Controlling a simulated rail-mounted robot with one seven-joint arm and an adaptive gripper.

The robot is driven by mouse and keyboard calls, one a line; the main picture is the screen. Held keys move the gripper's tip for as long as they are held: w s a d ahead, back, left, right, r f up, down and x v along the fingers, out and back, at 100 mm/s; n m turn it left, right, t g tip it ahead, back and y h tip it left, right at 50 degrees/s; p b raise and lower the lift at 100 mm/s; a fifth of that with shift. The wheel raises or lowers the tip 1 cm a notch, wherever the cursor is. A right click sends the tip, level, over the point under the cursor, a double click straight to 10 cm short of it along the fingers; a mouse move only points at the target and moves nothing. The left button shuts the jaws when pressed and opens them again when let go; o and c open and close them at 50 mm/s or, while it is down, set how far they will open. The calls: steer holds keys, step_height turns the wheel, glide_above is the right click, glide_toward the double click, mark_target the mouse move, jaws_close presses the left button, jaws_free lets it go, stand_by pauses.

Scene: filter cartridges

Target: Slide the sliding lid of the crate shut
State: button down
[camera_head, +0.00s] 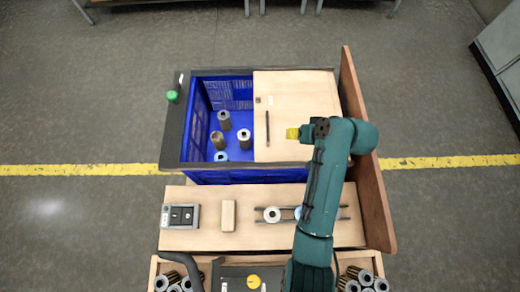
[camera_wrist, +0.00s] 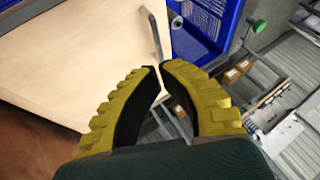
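The blue crate (camera_head: 200,140) stands in the middle of the head view with its left part open. Its pale wooden sliding lid (camera_head: 300,98) covers the right part, and it also fills the upper left of the wrist view (camera_wrist: 85,55). A thin dark handle (camera_head: 267,128) stands near the lid's left edge; in the wrist view the handle (camera_wrist: 154,35) shows just beyond my fingertips. My gripper (camera_head: 291,133), with yellow fingers, is over the lid, to the right of the handle. The fingertips (camera_wrist: 160,68) are almost together with nothing seen between them. Contact with the handle cannot be told.
Several cartridges (camera_head: 218,140) stand inside the crate's open part. A brown upright board (camera_head: 367,150) borders the right side. A green knob (camera_head: 172,96) sits on the dark left rim. A wooden shelf (camera_head: 195,238) with a block and rings lies in front.

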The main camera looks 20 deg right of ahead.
steer(key=s+d+f+b, duration=0.2)
steer(key=d+f+b, duration=0.2)
steer(key=f, duration=0.3)
steer(key=shift+m+h, duration=0.3)
steer(key=shift+m, duration=0.1)
steer(key=b+x, duration=0.5)
steer(key=x, duration=0.5)
steer(key=shift+w+a+r, duration=0.1)
steer(key=shift+w, duration=0.1)
steer(key=a, duration=0.1)
steer(key=w+a+b, duration=0.1)
steer(key=a, duration=0.1)
steer(key=shift+w+a+r, duration=0.15)
steer(key=shift+w, duration=0.1)
steer(key=shift+w+a+r, duration=0.1)
steer(key=shift+r, duration=0.05)
steer(key=shift+a, duration=0.15)
